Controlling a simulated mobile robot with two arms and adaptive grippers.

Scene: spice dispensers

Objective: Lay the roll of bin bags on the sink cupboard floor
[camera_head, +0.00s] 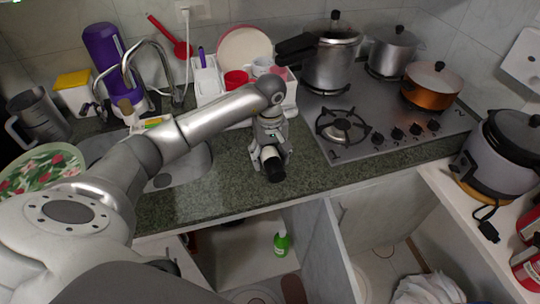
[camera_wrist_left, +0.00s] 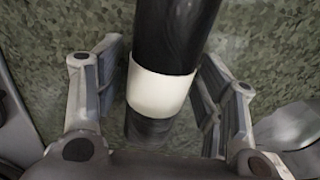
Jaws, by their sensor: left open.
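The roll of bin bags is black with a white band and lies on the green granite counter in front of the sink and hob. In the head view its black end (camera_head: 274,172) points toward me. My left gripper (camera_head: 269,147) is over the roll, pointing down. In the left wrist view the fingers are open, one on each side of the roll (camera_wrist_left: 162,92), with gaps showing beside it. The sink cupboard below the counter is open, and part of its floor (camera_head: 228,262) shows. My right gripper is not in view.
A green bottle (camera_head: 282,243) stands in the cupboard. A dish rack (camera_head: 207,85) with cups and a plate is behind my gripper. The hob (camera_head: 365,125) with pots is to the right, the sink (camera_head: 190,168) to the left. Counter edge (camera_head: 240,214) lies above the cupboard opening.

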